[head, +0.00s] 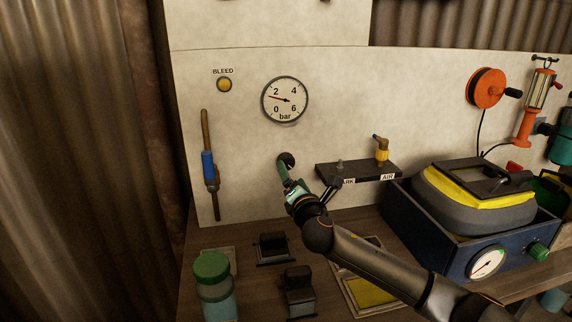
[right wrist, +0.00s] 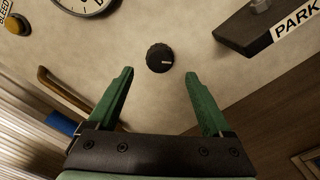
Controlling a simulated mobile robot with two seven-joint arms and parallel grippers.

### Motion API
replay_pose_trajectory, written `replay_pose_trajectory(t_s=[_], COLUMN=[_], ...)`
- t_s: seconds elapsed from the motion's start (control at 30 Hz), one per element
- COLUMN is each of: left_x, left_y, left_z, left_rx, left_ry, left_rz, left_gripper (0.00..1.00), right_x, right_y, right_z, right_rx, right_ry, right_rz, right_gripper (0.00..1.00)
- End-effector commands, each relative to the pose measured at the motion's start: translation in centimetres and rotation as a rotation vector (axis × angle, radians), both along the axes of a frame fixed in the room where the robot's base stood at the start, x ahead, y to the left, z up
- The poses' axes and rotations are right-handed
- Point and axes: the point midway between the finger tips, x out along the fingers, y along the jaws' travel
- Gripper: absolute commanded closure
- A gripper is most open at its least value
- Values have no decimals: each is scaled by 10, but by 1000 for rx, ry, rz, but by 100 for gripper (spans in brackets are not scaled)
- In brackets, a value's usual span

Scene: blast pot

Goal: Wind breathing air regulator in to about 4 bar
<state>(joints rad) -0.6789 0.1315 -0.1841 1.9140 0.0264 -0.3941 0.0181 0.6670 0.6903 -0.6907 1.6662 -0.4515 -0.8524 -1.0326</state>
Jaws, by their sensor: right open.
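The regulator is a small black round knob (head: 286,158) on the pale wall panel, below the bar gauge (head: 284,100). The gauge needle points left and slightly up, between 0 and 2. In the right wrist view the knob (right wrist: 160,58) has a pale mark on its face pointing right. My right gripper (head: 287,176) is in front of the knob. In the wrist view its green fingers (right wrist: 159,73) are open, one on each side of the knob's line, with nothing between them; contact with the knob is not visible. My left gripper is not in view.
A dark shelf (head: 350,172) labelled AIR carries a yellow-brass fitting (head: 382,150) right of the knob. A yellow BLEED button (head: 224,85) and a blue-gripped rod (head: 208,165) are left. A blue box (head: 452,262) holds a grey-yellow hood (head: 475,205). A green-lidded jar (head: 212,268) stands below.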

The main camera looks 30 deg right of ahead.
Motion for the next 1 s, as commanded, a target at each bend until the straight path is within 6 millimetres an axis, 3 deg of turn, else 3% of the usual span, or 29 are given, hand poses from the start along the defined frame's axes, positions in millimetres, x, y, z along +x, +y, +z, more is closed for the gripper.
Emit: replay_pose_trajectory(t_s=[0.2,0.5,1.0], left_x=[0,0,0], left_y=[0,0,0], left_z=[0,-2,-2], left_rx=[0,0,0], left_ry=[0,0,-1], left_rz=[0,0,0], left_gripper=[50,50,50], right_x=[33,65,73], right_y=[-7,-15,-17], right_z=[0,0,0], right_rx=[2,2,2], right_ry=[-1,-2,-1], right_rz=[-1,0,1], right_gripper=[17,17,18])
